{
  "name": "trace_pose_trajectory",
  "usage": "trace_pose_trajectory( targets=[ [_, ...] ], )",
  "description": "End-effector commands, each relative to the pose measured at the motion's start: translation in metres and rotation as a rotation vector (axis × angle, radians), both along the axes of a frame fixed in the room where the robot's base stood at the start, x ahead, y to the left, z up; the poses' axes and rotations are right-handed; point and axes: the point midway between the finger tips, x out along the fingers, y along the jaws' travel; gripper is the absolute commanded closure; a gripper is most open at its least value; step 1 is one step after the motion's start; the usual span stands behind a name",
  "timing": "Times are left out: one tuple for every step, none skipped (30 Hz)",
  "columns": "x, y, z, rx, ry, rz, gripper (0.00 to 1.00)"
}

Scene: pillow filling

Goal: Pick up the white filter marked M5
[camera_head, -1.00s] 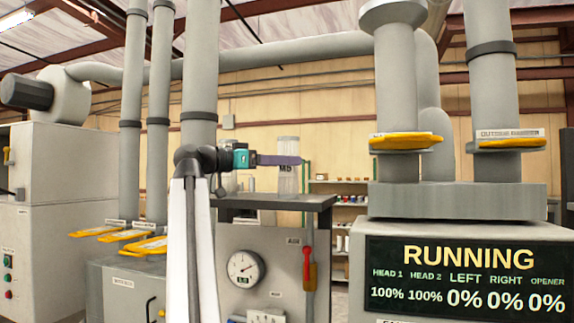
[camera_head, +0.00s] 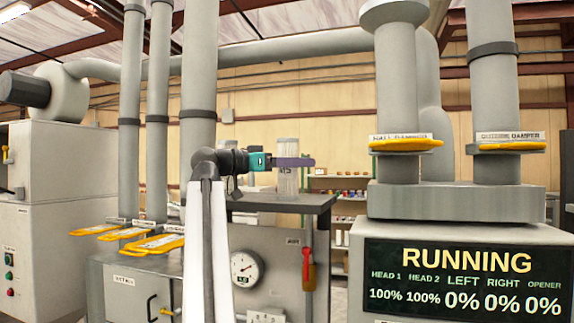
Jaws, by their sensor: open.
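The white filter marked M5 (camera_head: 288,183) is a pale upright cylinder standing on the dark top of the grey cabinet (camera_head: 270,203). My gripper (camera_head: 309,162) reaches in from the left, level with the filter's upper half. Its purple fingers cross in front of the filter and cover part of it, with the tips past its right edge. The fingers are open. Only one finger shows clearly, so I cannot tell whether the filter is between them or whether they touch it.
The cabinet front carries a round gauge (camera_head: 245,268) and a red lever (camera_head: 306,262). Grey ducts with yellow dampers (camera_head: 405,146) stand to the right, above a display reading RUNNING (camera_head: 466,262). Shelves with small items (camera_head: 340,185) stand behind. The space above the filter is clear.

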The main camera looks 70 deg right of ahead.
Motion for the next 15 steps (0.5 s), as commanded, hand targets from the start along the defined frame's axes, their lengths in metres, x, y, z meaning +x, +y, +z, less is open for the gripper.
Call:
trace_pose_trajectory(
  targets=[
    [-0.0052,-0.0043,0.0023,0.001,0.001,-0.003,0.31],
    [-0.0067,-0.0063,0.002,0.001,0.001,-0.002,0.31],
    [-0.0084,-0.0085,0.0016,0.0,0.0,-0.002,0.31],
    [-0.0094,-0.0099,0.0012,0.001,-0.001,-0.001,0.31],
    [-0.0101,-0.011,0.0008,0.001,-0.001,-0.001,0.31],
    [-0.011,-0.0122,0.0003,0.001,-0.001,-0.001,0.31],
    [-0.0113,-0.0128,0.0,0.001,-0.001,0.0,0.31],
    [-0.0115,-0.0132,-0.0002,0.001,-0.001,0.0,0.31],
    [-0.0116,-0.0134,-0.0004,0.0,-0.001,0.0,0.31],
    [-0.0115,-0.0135,-0.0006,0.0,-0.001,0.0,0.31],
    [-0.0114,-0.0134,-0.0006,0.0,-0.001,0.0,0.31],
    [-0.0114,-0.0133,-0.0007,0.0,-0.001,0.0,0.31],
    [-0.0113,-0.0132,-0.0006,0.0,-0.001,0.0,0.31],
    [-0.0112,-0.0132,-0.0006,0.0,-0.001,0.001,0.31],
    [-0.0112,-0.0131,-0.0006,0.0,-0.001,0.001,0.31]
  ],
)
